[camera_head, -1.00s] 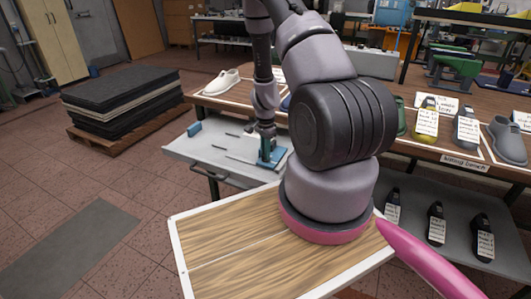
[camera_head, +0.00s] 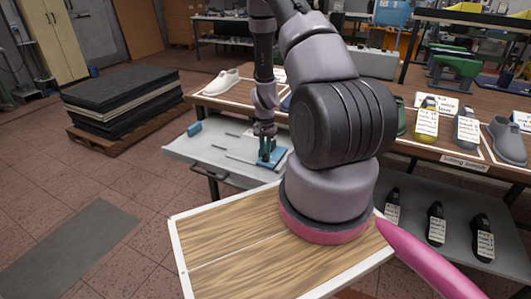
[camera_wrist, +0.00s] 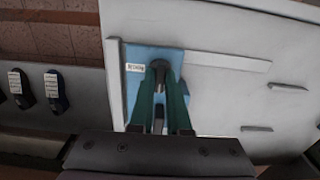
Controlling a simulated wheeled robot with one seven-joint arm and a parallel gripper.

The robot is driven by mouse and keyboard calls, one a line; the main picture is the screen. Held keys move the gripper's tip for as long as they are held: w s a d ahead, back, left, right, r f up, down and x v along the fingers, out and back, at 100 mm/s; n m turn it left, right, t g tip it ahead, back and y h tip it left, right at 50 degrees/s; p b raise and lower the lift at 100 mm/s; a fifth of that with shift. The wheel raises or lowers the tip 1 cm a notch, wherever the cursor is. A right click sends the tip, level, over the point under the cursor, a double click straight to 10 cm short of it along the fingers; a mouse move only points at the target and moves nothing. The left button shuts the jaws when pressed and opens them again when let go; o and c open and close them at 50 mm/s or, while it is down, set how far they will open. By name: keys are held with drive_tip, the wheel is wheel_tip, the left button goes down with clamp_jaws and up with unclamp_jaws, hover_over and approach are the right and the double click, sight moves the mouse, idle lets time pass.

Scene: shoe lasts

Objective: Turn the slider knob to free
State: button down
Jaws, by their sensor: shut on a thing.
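A blue slider plate (camera_wrist: 140,57) lies on the light grey panel, with a small white label (camera_wrist: 135,67) whose lettering is too small to read surely. The plate also shows in the head view (camera_head: 283,158), partly behind my gripper. A dark knob (camera_wrist: 161,68) stands on the plate, between my fingertips. My gripper (camera_wrist: 162,85) points down, its teal fingers shut on the knob. My gripper also shows in the head view (camera_head: 266,158); the knob is hidden there.
The grey panel (camera_head: 215,165) carries thin raised strips and a small blue block (camera_head: 194,129). The bench (camera_head: 455,155) behind bears shoes and lasts with labels. Dark lasts (camera_head: 437,222) stand on a shelf to the right. A wood-topped surface (camera_head: 225,255) lies in front.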

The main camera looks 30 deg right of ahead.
drive_tip(key=c, duration=0.9)
unclamp_jaws()
wheel_tip(320, 180, up, 11)
drive_tip(key=shift+f, duration=0.1)
